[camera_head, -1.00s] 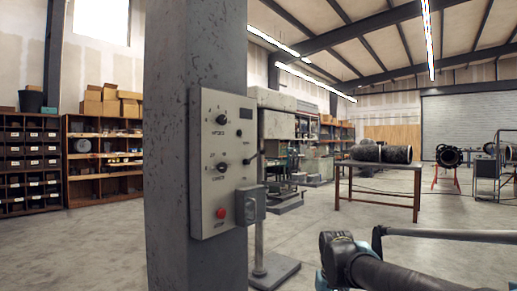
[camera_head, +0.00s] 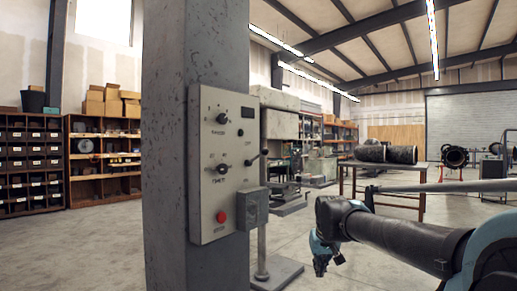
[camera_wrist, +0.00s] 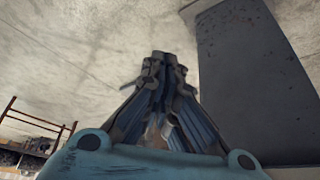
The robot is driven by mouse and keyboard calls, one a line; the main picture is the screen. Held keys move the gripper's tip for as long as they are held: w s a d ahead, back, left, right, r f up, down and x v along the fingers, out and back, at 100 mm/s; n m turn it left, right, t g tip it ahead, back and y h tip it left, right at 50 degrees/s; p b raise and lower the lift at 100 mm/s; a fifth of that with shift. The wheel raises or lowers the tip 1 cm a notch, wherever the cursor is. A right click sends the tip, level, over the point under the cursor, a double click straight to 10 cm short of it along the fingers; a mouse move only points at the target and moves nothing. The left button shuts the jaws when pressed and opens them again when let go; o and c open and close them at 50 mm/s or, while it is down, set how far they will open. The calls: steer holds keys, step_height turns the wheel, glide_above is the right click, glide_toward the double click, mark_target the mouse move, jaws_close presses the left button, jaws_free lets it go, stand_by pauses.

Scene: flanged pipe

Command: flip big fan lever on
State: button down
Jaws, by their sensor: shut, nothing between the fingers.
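A grey control panel (camera_head: 221,165) is fixed to a dark grey steel column. It carries dark knobs, a small dark display and a red button (camera_head: 221,217). I cannot read which of these is the fan lever. My gripper (camera_head: 322,265) hangs right of the panel and lower than it, apart from it and pointing down. In the wrist view its fingers (camera_wrist: 160,60) are together and empty; no lever shows there.
The column (camera_head: 165,150) stands close in front of the left half of the view. A metal stand base (camera_head: 275,272) is on the floor behind it. Shelves (camera_head: 102,160) line the back left. Open floor lies between.

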steer(key=w+a+r+n+y, duration=0.1)
steer(key=w+a+r, duration=0.1)
steer(key=w+r, duration=0.55)
steer(key=w+a+r+n, duration=0.15)
steer(key=w+r, duration=0.25)
steer(key=r, duration=0.7)
steer(key=w+a+r+n+y, duration=0.1)
steer(key=w+a+r, duration=0.2)
steer(key=w+r, duration=0.5)
steer(key=w+a+r+n+g, duration=0.1)
steer(key=a+r, duration=0.3)
steer(key=r, duration=0.4)
steer(key=w+a+r+n+g, duration=0.1)
steer(key=a+r, duration=0.3)
steer(key=r, duration=0.5)
steer(key=w+a+r+n+g+y, duration=0.1)
steer(key=a+r+n+g, duration=0.1)
steer(key=r, duration=0.7)
steer(key=shift+a+n, duration=0.55)
steer(key=shift+a, duration=0.55)
steer(key=shift+f, duration=0.1)
